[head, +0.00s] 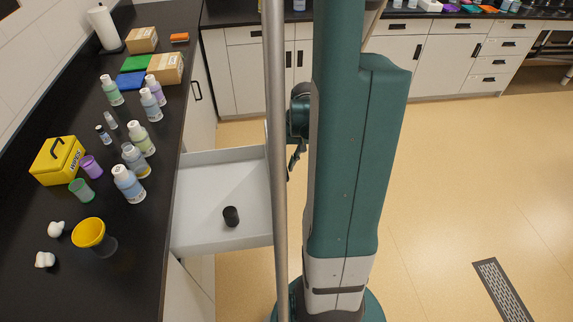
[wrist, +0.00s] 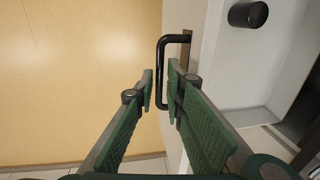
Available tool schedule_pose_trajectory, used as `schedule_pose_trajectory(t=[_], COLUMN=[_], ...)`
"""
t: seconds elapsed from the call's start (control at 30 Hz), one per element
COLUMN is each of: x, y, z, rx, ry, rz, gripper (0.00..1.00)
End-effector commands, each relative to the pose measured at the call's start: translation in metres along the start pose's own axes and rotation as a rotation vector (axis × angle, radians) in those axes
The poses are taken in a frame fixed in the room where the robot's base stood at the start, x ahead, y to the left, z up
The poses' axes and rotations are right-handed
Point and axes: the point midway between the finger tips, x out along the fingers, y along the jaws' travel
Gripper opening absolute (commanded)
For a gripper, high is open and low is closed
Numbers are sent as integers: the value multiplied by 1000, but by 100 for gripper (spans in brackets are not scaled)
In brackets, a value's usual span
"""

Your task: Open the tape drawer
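The white drawer (head: 208,185) stands pulled out from the left counter in the head view, its inside showing. A small black cylinder (head: 231,216) lies in it; it also shows in the wrist view (wrist: 248,14). The drawer's black U-shaped handle (wrist: 160,72) is on its front in the wrist view. My gripper (wrist: 160,80) has one green finger on each side of the handle bar, with narrow gaps showing, so it looks open. In the head view my arm hides most of the gripper and the handle.
The black counter (head: 130,270) on the left holds several bottles, a yellow wipes box (head: 58,160), a yellow-topped cup (head: 90,234) and cardboard boxes (head: 166,68). White cabinets (head: 400,50) line the back. The tan floor to the right is clear around a drain grate (head: 502,290).

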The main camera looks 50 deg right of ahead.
Motion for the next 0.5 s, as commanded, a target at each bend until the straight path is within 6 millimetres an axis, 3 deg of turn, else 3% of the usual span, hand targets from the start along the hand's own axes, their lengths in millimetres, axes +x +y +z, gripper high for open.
schedule_pose_trajectory(t=[0.5], x=[-2], y=[0], z=[0], rx=[0], ry=[0], rz=[0], gripper=[22])
